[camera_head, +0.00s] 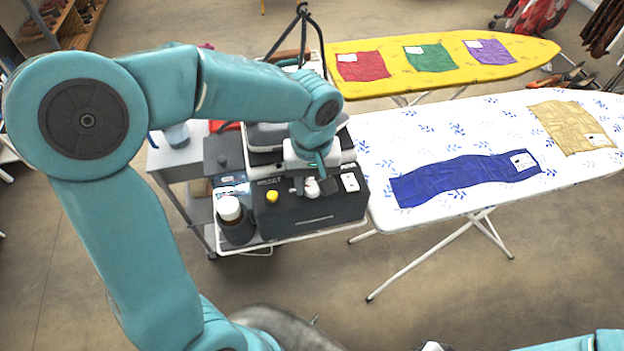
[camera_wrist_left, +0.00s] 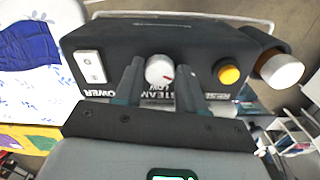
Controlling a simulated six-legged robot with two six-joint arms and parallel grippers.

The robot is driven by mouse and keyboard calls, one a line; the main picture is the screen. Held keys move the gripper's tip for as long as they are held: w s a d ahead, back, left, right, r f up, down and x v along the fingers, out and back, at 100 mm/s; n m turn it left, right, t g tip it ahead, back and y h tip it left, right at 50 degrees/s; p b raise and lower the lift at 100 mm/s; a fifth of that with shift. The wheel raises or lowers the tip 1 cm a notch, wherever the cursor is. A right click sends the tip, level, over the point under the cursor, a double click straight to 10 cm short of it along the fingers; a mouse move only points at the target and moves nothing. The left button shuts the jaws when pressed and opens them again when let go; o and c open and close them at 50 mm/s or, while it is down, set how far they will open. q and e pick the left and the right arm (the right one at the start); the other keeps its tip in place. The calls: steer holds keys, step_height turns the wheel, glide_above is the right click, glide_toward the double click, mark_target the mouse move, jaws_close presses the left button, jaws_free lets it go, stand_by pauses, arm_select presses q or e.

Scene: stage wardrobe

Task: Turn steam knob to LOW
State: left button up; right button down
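The steam knob (camera_wrist_left: 159,69) is a round white dial on the black control box (camera_wrist_left: 150,38), with a red mark at its lower right in the wrist view. The words STEAM and LOW show just below it, partly hidden by a finger; the mark points to the right of LOW. My left gripper (camera_wrist_left: 159,72) is open, with one dark finger on each side of the knob and narrow gaps apparent. In the head view my left gripper (camera_head: 318,181) is over the front of the box and partly covers the knob. My right gripper's fingers are not visible.
A yellow button (camera_wrist_left: 229,74) and a white-capped bottle (camera_wrist_left: 283,71) are on one side of the knob, a white power switch (camera_wrist_left: 90,67) on the other. A white ironing board (camera_head: 470,125) with blue cloth (camera_head: 465,175) stands right of the cart (camera_head: 185,165).

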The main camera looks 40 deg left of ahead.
arm_select(q)
steer(key=c, duration=0.5)
steer(key=shift+m, duration=0.4)
steer(key=m, duration=0.2)
steer(key=shift+m+b, duration=0.3)
steer(key=shift+m, duration=0.1)
steer(key=m, duration=0.3)
steer(key=shift+m, duration=0.3)
steer(key=m, duration=0.6)
steer(key=shift+w, duration=0.1)
steer(key=shift+m, duration=0.4)
